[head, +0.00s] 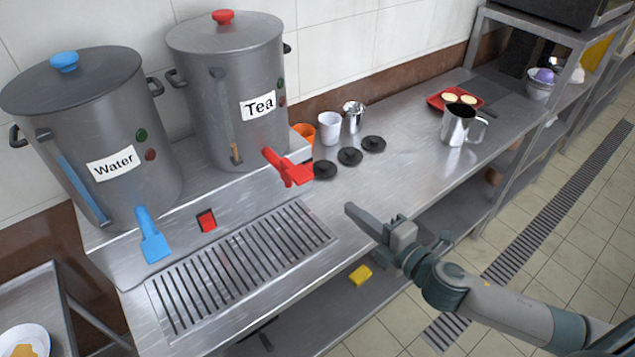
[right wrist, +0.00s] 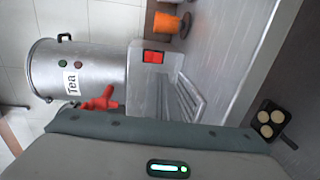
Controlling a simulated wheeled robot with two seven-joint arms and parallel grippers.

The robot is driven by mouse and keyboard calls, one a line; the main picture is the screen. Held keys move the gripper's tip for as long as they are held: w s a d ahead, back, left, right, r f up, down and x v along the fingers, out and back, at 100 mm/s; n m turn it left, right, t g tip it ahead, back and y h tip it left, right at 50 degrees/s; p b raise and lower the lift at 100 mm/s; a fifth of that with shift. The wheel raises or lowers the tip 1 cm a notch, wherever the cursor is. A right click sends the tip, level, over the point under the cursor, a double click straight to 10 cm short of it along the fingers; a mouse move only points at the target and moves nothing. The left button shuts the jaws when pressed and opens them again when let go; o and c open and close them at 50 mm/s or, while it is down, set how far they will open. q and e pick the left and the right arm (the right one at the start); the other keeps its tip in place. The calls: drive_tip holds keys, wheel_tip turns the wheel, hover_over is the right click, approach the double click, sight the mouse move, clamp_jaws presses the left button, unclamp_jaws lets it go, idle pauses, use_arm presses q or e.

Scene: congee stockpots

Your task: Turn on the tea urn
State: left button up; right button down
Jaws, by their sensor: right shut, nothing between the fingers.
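The tea urn (head: 222,125) is a grey steel pot labelled "Tea" with a red lid knob, at the back centre of the head view. Its red tap (head: 288,168) points forward; green and red round spots (head: 281,101) sit beside the label. The urn also shows in the right wrist view (right wrist: 100,62). A red rocker switch (head: 206,221) sits on the stand's front ledge. A red switch (right wrist: 153,57) shows near the Tea urn in the wrist view; I cannot tell if it is the same one. My right gripper (head: 350,210) is shut and empty, right of the drip grate, apart from the urn.
The water urn (head: 95,130) with a blue tap (head: 151,236) stands left. The drip grate (head: 240,262) lies in front. Cups (head: 329,128), black lids (head: 350,156) and a steel jug (head: 460,125) stand on the counter right. A yellow sponge (head: 360,275) lies on the lower shelf.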

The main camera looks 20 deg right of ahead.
drive_tip(key=shift+w+a+p, duration=0.2)
drive_tip(key=shift+w+p, duration=0.1)
drive_tip(key=shift+w, duration=0.35)
drive_tip(key=shift+w+a, duration=0.15)
drive_tip(key=shift+w, duration=0.25)
drive_tip(key=p+x, duration=0.4)
drive_tip(key=x, duration=0.6)
drive_tip(key=shift+w, duration=0.2)
use_arm(q)
drive_tip(key=shift+w+a+r, duration=0.1)
drive_tip(key=shift+w+r, duration=0.1)
drive_tip(key=shift+r, duration=0.6)
drive_tip(key=shift+w+d+r, duration=0.1)
drive_tip(key=shift+w+r, duration=0.1)
drive_tip(key=shift+r, duration=0.65)
drive_tip(key=shift+w+a+r, duration=0.1)
drive_tip(key=shift+w+r, duration=0.1)
drive_tip(key=shift+r, duration=0.6)
use_arm(e)
drive_tip(key=shift+w+a+f, duration=0.25)
drive_tip(key=shift+w+a, duration=0.05)
drive_tip(key=shift+w, duration=0.3)
use_arm(q)
drive_tip(key=shift+f, duration=0.1)
